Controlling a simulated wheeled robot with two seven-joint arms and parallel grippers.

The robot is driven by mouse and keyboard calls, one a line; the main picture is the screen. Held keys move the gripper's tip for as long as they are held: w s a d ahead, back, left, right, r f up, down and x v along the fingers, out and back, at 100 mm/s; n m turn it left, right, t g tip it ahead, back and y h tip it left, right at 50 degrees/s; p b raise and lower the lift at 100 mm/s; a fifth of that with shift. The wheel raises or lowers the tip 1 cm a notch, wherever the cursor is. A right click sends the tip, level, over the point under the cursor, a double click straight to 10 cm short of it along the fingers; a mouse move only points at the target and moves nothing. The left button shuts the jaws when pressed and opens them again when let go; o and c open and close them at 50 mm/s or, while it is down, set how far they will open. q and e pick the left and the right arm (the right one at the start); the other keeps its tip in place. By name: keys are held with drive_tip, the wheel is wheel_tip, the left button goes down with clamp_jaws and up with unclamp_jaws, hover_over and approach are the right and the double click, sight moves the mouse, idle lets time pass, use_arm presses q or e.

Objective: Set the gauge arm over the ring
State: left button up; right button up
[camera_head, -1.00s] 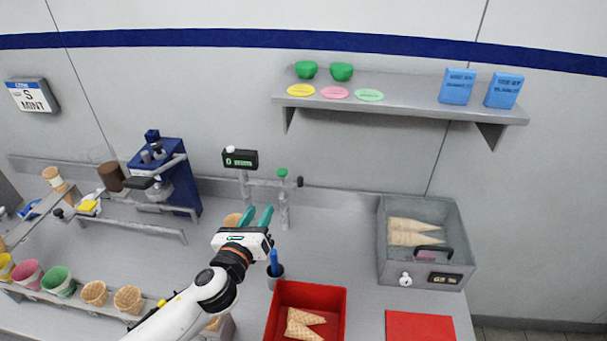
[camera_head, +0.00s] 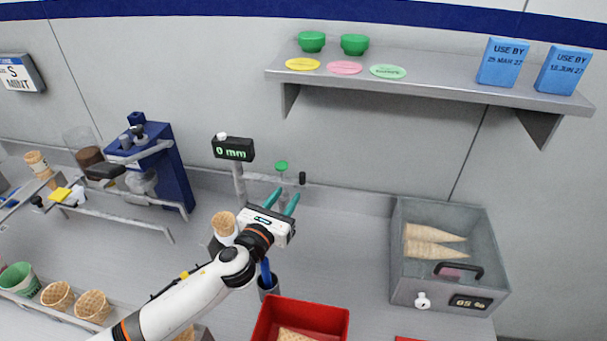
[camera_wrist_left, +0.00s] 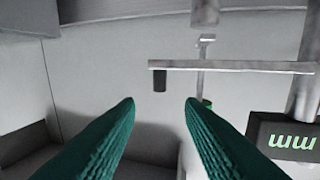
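The gauge stands at the back of the counter, with a black display (camera_head: 233,149) reading 0 mm. Its horizontal gauge arm (camera_head: 262,182) points right and ends in a black knob (camera_head: 302,178); a green-capped plunger (camera_head: 281,167) stands on it. My left gripper (camera_head: 283,201) is open and empty, just in front of and below the arm. In the left wrist view, the gauge arm (camera_wrist_left: 230,66) and black knob (camera_wrist_left: 159,80) lie beyond the open fingers, apart from them. A waffle cone (camera_head: 224,226) stands upright in a grey holder left of the gripper. I cannot make out the ring. My right gripper is out of view.
A red bin (camera_head: 335,323) with cones is at the front. A grey box (camera_head: 402,285) with cones is at right. A blue machine (camera_head: 172,173) stands at left. A shelf (camera_head: 430,86) hangs above.

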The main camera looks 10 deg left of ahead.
sight(301, 176)
use_arm(q)
drive_tip(key=x, duration=0.9)
drive_tip(key=shift+w+d+r+p, duration=0.1)
drive_tip(key=shift+w+p, duration=0.2)
drive_tip(key=shift+p, duration=0.05)
clamp_jaws()
